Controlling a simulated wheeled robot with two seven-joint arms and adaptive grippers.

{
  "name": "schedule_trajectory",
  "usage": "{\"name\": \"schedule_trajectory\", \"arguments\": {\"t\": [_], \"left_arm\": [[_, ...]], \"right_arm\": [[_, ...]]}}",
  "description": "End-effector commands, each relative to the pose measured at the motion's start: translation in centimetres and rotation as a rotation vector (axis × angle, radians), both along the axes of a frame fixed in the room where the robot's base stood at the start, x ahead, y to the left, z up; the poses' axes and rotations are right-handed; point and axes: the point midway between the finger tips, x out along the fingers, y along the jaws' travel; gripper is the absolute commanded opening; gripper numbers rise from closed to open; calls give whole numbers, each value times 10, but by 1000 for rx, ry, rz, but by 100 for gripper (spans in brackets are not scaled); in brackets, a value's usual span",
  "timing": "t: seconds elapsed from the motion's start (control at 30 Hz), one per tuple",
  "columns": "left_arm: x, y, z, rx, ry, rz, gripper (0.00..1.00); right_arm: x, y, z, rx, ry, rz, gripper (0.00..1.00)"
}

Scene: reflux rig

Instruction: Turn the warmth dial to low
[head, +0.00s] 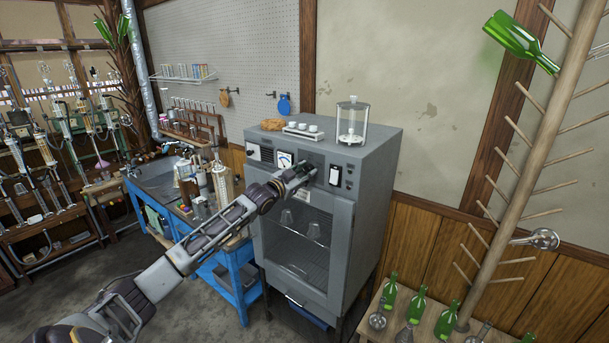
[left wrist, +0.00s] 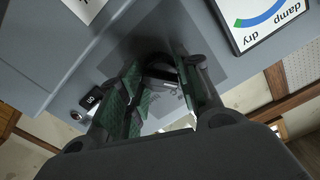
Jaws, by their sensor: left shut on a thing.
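The grey drying cabinet (head: 376,190) stands against the wall, with its control panel above a glass door. My left arm reaches in from the left, and my left gripper (head: 301,174) is at the panel's middle, right of and below the white gauge (head: 284,158). In the left wrist view the gripper's green-padded fingers (left wrist: 160,90) are closed around the warmth dial, which they and their shadow mostly hide. I cannot read the dial's setting. The gauge, marked "damp" and "dry", also shows in the left wrist view (left wrist: 262,18). My right gripper is out of view.
A black-and-white switch plate (head: 334,174) is close right of the gripper. A blue cart (head: 232,268) is at left; green bottles (head: 389,294) stand front right.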

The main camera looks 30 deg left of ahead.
Motion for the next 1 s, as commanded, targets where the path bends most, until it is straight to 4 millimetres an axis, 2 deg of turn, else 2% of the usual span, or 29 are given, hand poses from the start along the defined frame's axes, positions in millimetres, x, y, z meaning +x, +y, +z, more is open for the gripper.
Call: {"name": "schedule_trajectory", "arguments": {"t": [0.5, 0.7, 1.0], "left_arm": [[0, 0, -1, 463, -34, -1, 10], [0, 0, -1, 574, -43, 0, 10], [0, 0, -1, 637, -48, -1, 10]], "right_arm": [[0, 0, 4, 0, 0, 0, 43], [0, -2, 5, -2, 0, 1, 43], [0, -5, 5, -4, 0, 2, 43]]}}
